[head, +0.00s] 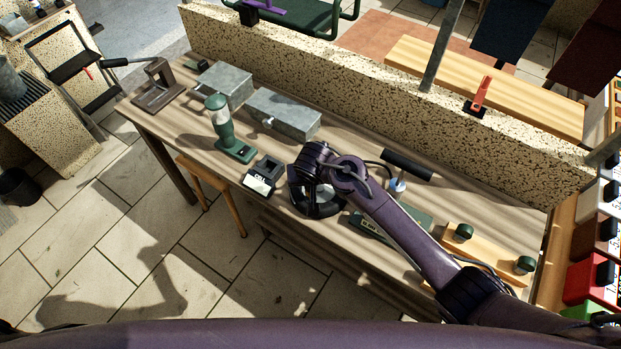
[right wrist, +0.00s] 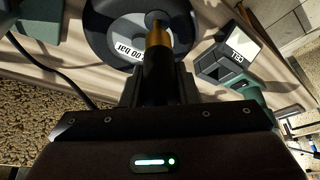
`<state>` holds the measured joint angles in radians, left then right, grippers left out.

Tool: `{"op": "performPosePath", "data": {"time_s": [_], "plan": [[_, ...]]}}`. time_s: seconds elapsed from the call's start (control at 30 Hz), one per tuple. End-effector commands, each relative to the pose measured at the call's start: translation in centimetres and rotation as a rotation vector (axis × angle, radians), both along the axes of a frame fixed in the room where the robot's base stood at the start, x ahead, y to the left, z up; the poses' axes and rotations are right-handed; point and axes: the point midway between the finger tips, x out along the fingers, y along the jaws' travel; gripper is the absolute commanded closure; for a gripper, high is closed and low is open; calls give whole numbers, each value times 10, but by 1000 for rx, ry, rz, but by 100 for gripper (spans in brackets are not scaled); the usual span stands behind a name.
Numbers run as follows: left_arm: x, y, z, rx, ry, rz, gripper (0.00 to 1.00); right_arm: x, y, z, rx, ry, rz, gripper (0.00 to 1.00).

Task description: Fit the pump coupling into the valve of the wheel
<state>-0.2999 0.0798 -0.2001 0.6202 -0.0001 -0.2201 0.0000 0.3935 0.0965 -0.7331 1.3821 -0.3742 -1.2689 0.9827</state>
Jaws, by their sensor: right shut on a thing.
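The wheel (head: 318,208) is a black disc with a white label, lying on the workbench beneath my right gripper. It also fills the top of the right wrist view (right wrist: 100,28). My right gripper (right wrist: 158,88) is shut on the pump coupling (right wrist: 158,62), a dark cylinder with a brass section. The coupling's far end points at a dark round part near the wheel's middle; I cannot tell whether it is inside the valve, which is not clearly visible. The green pump (head: 415,216) with a black T-handle stands right of the wheel. My left gripper is out of view.
Left of the wheel are a small labelled device (head: 262,175), a green-and-white lantern-like object (head: 230,140) and grey metal boxes (head: 283,113). A wooden board (head: 485,250) with dark green knobs lies to the right. A speckled low wall (head: 380,90) runs behind the bench.

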Motion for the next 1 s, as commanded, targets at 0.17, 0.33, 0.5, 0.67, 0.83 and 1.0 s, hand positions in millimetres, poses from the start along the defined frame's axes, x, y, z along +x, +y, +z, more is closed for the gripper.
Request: {"op": "performPosePath", "data": {"time_s": [0.17,0.33,0.5,0.67,0.83,1.0], "plan": [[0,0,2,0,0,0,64,0,0,1,0,0,-1,95],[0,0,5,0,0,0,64,0,0,1,0,0,1,95],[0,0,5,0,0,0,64,0,0,0,1,-1,1,95],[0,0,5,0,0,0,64,0,0,0,1,-1,0,95],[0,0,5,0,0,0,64,0,0,1,0,0,0,95],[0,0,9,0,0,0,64,0,0,1,1,0,-1,95]]}}
